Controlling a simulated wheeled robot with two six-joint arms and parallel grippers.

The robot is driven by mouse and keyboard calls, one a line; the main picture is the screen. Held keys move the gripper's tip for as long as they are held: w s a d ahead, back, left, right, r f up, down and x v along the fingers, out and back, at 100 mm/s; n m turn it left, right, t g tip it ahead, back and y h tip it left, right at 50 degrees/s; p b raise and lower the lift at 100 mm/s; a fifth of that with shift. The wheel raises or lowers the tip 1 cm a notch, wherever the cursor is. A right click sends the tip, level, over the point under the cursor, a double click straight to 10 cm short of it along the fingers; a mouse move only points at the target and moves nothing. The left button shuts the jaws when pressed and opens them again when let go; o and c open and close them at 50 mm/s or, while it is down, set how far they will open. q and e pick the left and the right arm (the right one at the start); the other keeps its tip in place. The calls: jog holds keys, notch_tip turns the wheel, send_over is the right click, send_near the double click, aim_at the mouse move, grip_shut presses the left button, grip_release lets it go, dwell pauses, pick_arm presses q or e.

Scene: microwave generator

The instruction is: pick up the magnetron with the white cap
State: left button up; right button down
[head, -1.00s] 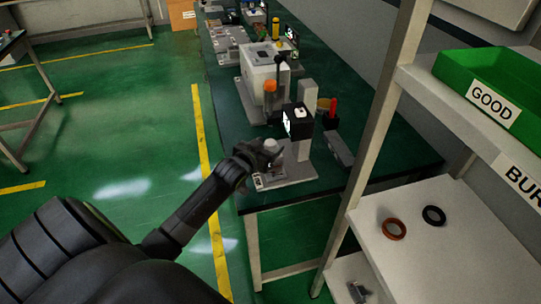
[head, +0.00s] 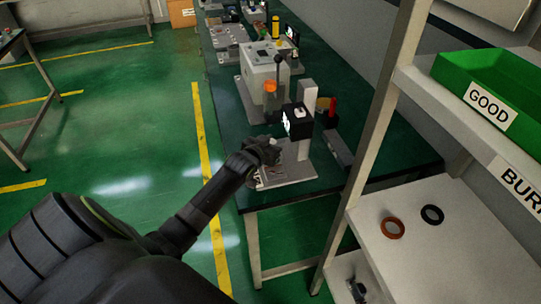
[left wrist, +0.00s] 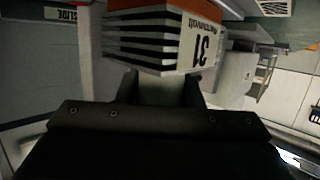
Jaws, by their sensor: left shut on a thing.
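In the left wrist view, the magnetron (left wrist: 155,40) is a finned block with a pale label marked 31. My left gripper (left wrist: 160,88) is shut on it, and the block sits between the fingertips. In the head view my left gripper (head: 266,152) is over the left side of a grey fixture plate (head: 298,175) on the green bench. It hides most of the magnetron there. I cannot make out the white cap in either view now. My right gripper is not in view.
A black-headed device (head: 297,122) stands on the fixture just right of my left gripper. A white machine (head: 262,80) with an orange-topped part is behind. A shelf (head: 440,225) with two rings and a green GOOD bin (head: 500,85) is to the right.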

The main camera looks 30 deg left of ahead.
pick_arm(q)
grip_shut()
jog(key=shift+w+r, duration=0.15)
jog(key=shift+r, duration=0.05)
